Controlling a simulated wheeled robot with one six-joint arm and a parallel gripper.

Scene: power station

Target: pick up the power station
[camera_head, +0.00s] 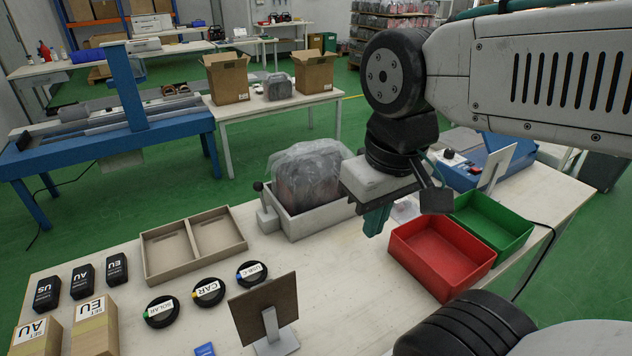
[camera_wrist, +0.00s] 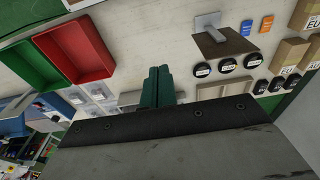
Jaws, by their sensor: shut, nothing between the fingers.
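A bulky dark object wrapped in clear plastic (camera_head: 308,175), seemingly the power station, sits upright in a light grey open holder (camera_head: 312,222) on the near table. The plastic blurs its details. My gripper (camera_head: 375,220) hangs just right of the holder, above the table, with its green fingers together and empty. The fingers (camera_wrist: 157,87) also show closed in the wrist view. There I cannot make out the wrapped object; the gripper body covers much of the picture.
Red (camera_head: 442,252) and green (camera_head: 492,222) bins stand right of my gripper. A beige two-compartment tray (camera_head: 193,245), round labelled cable coils (camera_head: 208,292), black adapters, boxes and a brown panel on a stand (camera_head: 265,311) occupy the left and front. A small lever clamp (camera_head: 267,205) stands at the holder's left end.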

